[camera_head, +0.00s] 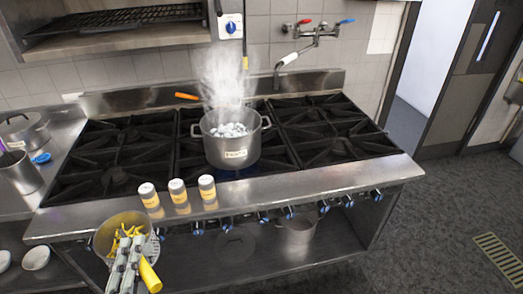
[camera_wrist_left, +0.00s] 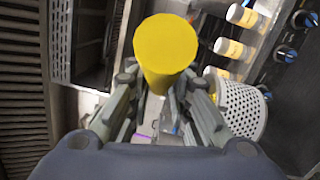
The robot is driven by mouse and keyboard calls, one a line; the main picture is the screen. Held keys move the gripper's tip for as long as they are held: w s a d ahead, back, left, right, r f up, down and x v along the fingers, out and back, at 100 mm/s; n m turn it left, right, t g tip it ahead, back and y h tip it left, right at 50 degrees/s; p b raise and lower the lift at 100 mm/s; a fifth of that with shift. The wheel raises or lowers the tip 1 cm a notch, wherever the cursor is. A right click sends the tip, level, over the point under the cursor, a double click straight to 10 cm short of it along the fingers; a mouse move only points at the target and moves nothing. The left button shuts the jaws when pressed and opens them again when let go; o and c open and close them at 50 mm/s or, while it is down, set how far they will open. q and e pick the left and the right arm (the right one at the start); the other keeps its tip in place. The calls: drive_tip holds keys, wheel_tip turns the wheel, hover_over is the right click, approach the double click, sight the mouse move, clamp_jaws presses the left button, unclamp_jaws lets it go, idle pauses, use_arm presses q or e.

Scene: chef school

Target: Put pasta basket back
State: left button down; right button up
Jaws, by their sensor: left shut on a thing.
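The pasta basket (camera_head: 104,238) is a round perforated metal strainer with a yellow handle (camera_head: 150,277). It hangs in front of the stove's left front edge in the head view. My left gripper (camera_head: 130,256) is shut on the handle. In the left wrist view the handle's round yellow end (camera_wrist_left: 165,48) faces the camera between the fingers, and the white perforated basket wall (camera_wrist_left: 238,108) shows to the right. A steaming metal pot (camera_head: 232,150) with pale lumps inside stands on a middle front burner. My right gripper is not in view.
Three white-and-yellow shakers (camera_head: 178,191) stand on the stove's front ledge, right of the basket. Blue knobs (camera_head: 264,216) line the front below. A metal pot (camera_head: 298,230) sits on the lower shelf. A faucet (camera_head: 310,35) is on the wall.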

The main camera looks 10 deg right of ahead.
use_arm(q)
drive_tip(key=shift+n+y, duration=0.5)
drive_tip(key=shift+y, duration=0.3)
drive_tip(key=shift+s+a+f, duration=0.4)
drive_tip(key=shift+s+a, duration=0.05)
drive_tip(key=shift+s, duration=0.35)
drive_tip(key=shift+s+a+f, duration=0.35)
drive_tip(key=shift+s+a, duration=0.1)
drive_tip(key=shift+s, duration=0.3)
drive_tip(key=shift+s+a+f, duration=0.4)
drive_tip(key=shift+s+a, duration=0.05)
drive_tip(key=shift+s, duration=0.35)
